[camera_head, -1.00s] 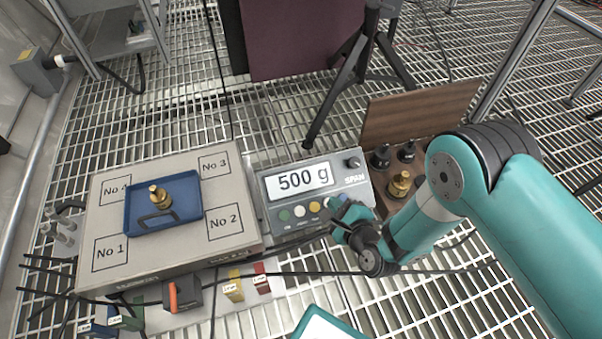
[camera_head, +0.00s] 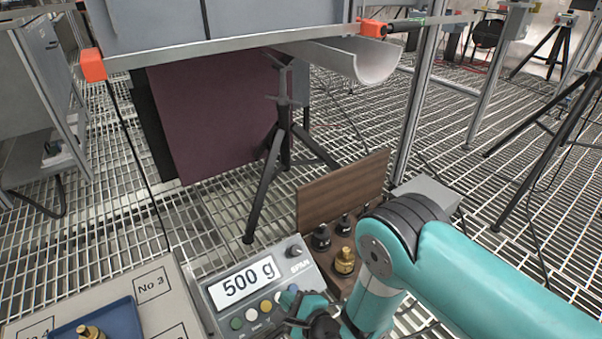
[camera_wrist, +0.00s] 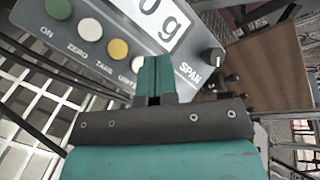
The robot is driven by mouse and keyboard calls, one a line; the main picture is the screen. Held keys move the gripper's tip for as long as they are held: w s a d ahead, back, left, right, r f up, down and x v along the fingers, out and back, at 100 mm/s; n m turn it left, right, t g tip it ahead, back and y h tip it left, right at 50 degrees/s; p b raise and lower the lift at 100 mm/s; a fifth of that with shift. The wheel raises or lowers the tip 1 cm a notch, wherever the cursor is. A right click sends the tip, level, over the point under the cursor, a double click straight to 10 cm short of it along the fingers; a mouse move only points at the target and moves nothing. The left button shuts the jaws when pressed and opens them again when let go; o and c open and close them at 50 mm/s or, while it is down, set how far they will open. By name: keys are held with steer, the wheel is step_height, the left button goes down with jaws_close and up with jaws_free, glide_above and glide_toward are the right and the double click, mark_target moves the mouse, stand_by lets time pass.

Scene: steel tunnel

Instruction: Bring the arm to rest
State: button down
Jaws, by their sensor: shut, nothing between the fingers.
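My teal arm reaches in from the right in the head view and bends down at its dark joint. My gripper (camera_wrist: 154,78) is shut and empty in the wrist view, in front of the scale's button panel. The scale (camera_head: 297,250) reads 500 g and also fills the top of the wrist view (camera_wrist: 190,55). Whether the fingers touch the scale I cannot tell.
A platform (camera_head: 150,305) with a blue tray (camera_head: 117,318) and a brass weight (camera_head: 88,332) is at lower left. A wooden box (camera_head: 345,190) with several weights stands right of the scale. A black tripod (camera_head: 262,190) and a maroon panel (camera_head: 215,115) stand behind on the grated floor.

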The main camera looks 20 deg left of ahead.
steer(key=w+r+n+g+p, duration=0.1)
steer(key=w+r+n+p, duration=0.15)
steer(key=r, duration=0.65)
steer(key=w+r+n+g+p, duration=0.1)
steer(key=w+r+n, duration=0.2)
steer(key=r, duration=0.6)
steer(key=d+r+n+g+h+p, duration=0.1)
steer(key=d+r+n+p, duration=0.15)
steer(key=r, duration=0.55)
steer(key=d+r+n+g+h+p, duration=0.1)
steer(key=d+r+n+g, duration=0.2)
steer(key=r, duration=0.4)
steer(key=s+d+r+n+g+h+p, duration=0.2)
steer(key=s+d+r+n+h+p, duration=0.7)
steer(key=s+d+r, duration=1.3)
step_height(320, 180, up, 36)
steer(key=w+n+y+p, duration=0.1)
steer(key=w+y+p, duration=0.2)
steer(key=p, duration=3.2)
steer(key=shift+d+n, duration=0.3)
steer(key=shift+d, duration=0.1)
steer(key=shift+f, duration=0.1)
